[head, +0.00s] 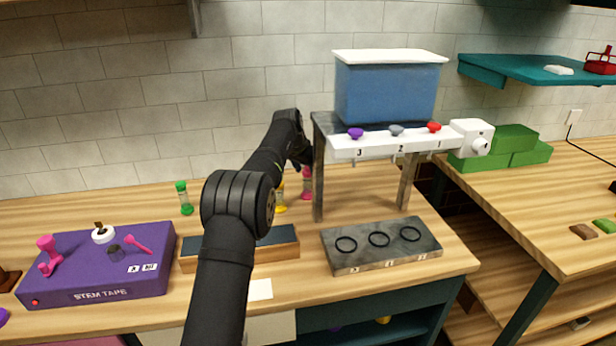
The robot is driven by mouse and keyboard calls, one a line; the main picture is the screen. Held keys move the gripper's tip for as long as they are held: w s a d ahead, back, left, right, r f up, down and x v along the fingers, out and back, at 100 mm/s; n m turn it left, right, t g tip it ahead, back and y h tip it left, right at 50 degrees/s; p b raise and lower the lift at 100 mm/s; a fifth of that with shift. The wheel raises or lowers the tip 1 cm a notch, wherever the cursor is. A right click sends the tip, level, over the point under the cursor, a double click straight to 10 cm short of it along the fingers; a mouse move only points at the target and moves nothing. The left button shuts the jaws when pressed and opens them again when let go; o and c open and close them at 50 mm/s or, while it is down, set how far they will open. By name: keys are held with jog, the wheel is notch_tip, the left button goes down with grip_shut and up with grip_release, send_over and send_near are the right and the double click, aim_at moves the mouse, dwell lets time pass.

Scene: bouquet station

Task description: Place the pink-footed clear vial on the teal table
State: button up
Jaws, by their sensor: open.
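A clear vial with a pink foot (307,195) stands on the wooden counter behind my arm, next to the left leg of the dispenser stand. Its upper part is partly hidden. My gripper (300,167) points down right by the top of this vial. It is small, dark and partly hidden by my own arm; its jaws are open. I cannot tell whether the vial is between them. The teal table (515,70) is a flat teal surface at the upper right, with a white item (558,70) and a red basket (600,66) on it.
A yellow-footed vial (280,208) and a green one (185,198) stand nearby. The dispenser with a blue tank (388,92) rises to the right, above a grey ringed block (380,258). A purple stem tape box (100,275) is left. Green blocks (510,145) lie beneath the teal table.

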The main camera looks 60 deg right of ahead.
jog(key=v, duration=0.7)
jog(key=shift+a+r, duration=0.2)
jog(key=shift+r, duration=0.15)
jog(key=x, duration=1.2)
jog(key=shift+d+r, duration=0.15)
jog(key=shift+r, duration=1.85)
jog(key=shift+f, duration=0.1)
